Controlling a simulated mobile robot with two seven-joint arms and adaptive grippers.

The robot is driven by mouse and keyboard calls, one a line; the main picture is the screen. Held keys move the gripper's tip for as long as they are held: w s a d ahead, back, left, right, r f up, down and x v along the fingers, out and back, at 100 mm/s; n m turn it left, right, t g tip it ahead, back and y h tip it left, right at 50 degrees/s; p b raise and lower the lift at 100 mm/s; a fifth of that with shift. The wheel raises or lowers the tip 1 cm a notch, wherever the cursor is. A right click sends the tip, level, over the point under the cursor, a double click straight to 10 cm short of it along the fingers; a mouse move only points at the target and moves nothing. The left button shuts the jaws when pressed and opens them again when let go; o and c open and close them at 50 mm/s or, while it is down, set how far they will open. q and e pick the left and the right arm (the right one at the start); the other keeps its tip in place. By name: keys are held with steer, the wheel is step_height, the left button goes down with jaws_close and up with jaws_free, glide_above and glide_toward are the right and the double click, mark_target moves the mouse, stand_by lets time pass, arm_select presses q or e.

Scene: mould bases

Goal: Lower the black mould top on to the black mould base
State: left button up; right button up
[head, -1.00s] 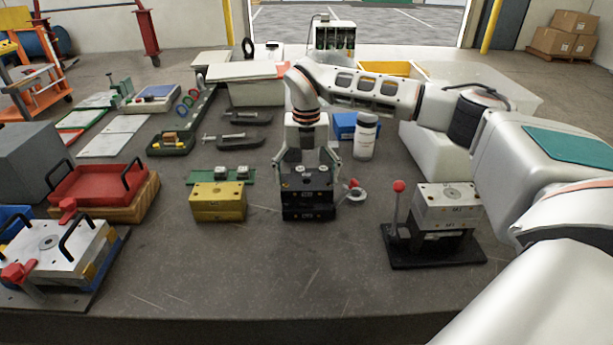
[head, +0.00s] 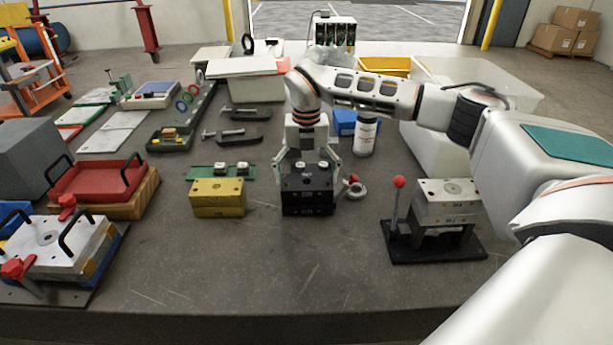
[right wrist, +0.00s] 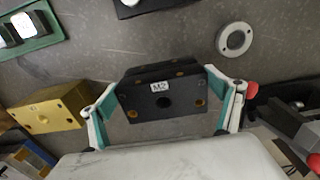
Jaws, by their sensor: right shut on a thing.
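The black mould top (head: 307,178) is a dark block between the fingers of my right gripper (head: 307,171). In the right wrist view it shows its upper face with an "M2" label (right wrist: 159,87), a centre hole and brass-coloured points. The gripper (right wrist: 162,92) is shut on its two sides. The black mould base (head: 307,207) stands on the table directly under the top. The two look lined up, one above the other, with a thin dark seam between them; I cannot tell if they fully touch. My left gripper is not in view.
A yellow block (head: 219,198) stands close on the left, with a green strip (head: 204,173) behind it. A grey ring (head: 357,191) lies close on the right. A white bottle (head: 365,137) stands behind. A steel mould stand (head: 447,207) is farther right. The front table is clear.

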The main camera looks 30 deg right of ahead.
mark_target(307, 175)
steer(key=o, duration=1.7)
step_height(307, 175, up, 12)
steer(key=shift+r, duration=0.1)
